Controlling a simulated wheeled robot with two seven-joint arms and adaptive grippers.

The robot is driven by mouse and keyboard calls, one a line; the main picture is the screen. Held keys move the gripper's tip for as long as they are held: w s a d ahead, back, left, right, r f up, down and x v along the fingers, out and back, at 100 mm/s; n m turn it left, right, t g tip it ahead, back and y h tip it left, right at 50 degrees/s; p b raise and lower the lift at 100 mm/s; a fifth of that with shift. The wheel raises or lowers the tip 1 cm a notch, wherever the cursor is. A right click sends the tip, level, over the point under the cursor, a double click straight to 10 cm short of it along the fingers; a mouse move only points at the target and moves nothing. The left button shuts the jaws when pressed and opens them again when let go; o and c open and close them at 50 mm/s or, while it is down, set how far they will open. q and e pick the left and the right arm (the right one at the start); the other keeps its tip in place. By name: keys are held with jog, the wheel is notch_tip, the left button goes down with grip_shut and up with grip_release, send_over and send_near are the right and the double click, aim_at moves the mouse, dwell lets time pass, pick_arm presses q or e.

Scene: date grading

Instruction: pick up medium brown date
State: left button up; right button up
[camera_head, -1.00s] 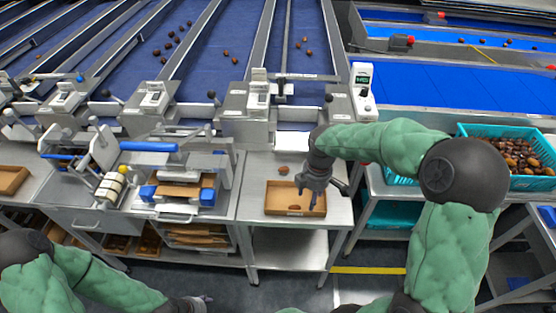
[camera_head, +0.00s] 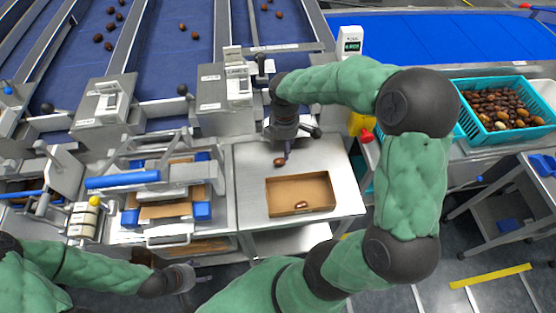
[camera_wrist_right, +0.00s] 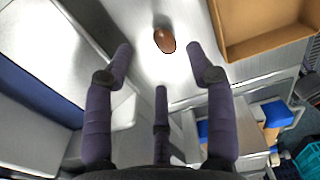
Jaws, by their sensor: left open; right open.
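A brown date (camera_head: 280,162) lies on the steel table just behind the cardboard tray. In the right wrist view the date (camera_wrist_right: 164,40) lies ahead of the spread fingers, roughly centred between them and apart from them. My right gripper (camera_head: 285,155) is open and points down close to the date; its fingers also show in the right wrist view (camera_wrist_right: 158,62). My left gripper (camera_head: 190,282) is open and empty at the bottom, in front of the bench.
A turquoise crate (camera_head: 487,137) full of dates stands at the right. A press-like device with blue handles (camera_head: 122,179) stands left of the tray. Blue conveyor lanes (camera_head: 160,40) with loose dates run behind. The steel table (camera_head: 340,165) right of the tray is clear.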

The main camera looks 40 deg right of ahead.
aim_at(282, 159)
notch_tip(282, 159, down, 2)
jog(key=shift+f, duration=0.2)
jog(key=f, duration=0.1)
jog(key=f+b, duration=0.1)
jog(key=f, duration=0.1)
jog(key=f+b, duration=0.1)
jog(key=shift+a+f, duration=0.2)
jog(key=shift+a, duration=0.15)
jog(key=shift+w+f+b, duration=0.1)
jog(key=shift+f+b, duration=0.2)
jog(key=shift+f, duration=0.15)
jog(key=c, duration=0.7)
